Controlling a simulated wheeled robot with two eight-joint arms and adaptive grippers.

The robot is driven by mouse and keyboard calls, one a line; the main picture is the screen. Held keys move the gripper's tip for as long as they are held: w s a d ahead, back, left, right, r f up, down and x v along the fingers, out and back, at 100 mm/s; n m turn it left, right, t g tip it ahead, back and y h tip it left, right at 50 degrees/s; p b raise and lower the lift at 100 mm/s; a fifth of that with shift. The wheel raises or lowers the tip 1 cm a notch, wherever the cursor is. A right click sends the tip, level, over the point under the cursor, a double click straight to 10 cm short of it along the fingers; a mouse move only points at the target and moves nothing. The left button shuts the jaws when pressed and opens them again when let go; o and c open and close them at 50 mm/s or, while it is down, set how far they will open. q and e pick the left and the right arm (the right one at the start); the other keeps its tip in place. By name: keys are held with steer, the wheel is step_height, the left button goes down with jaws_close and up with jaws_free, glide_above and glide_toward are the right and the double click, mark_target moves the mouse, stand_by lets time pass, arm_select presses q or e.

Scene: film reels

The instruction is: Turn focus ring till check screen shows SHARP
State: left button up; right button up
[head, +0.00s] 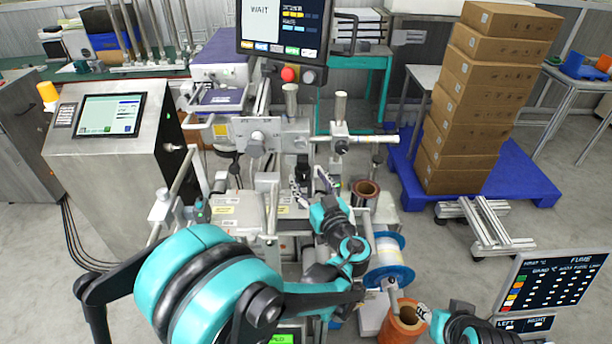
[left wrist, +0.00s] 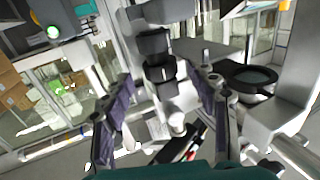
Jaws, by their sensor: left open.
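A black ringed cylinder, which looks like the focus ring (left wrist: 160,72), stands upright in the left wrist view. It is small and dark in the head view (head: 302,168). My left gripper (head: 309,182) is open just in front of it. In the left wrist view the two fingers (left wrist: 160,88) stand apart, one on either side of the ring, with gaps visible; I cannot tell whether they touch it. A screen (head: 262,12) above the machine reads WAIT; I see no SHARP on it. My right gripper (head: 424,312) shows partly at the lower right, its fingers unclear.
A red button (head: 290,74) sits below the hanging screen. A console (head: 110,115) stands left; stacked cartons (head: 480,100) stand on a blue pallet (head: 535,180).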

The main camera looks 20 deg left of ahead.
arm_select(q)
steer(key=v, duration=1)
steer(key=shift+w+a, duration=0.1)
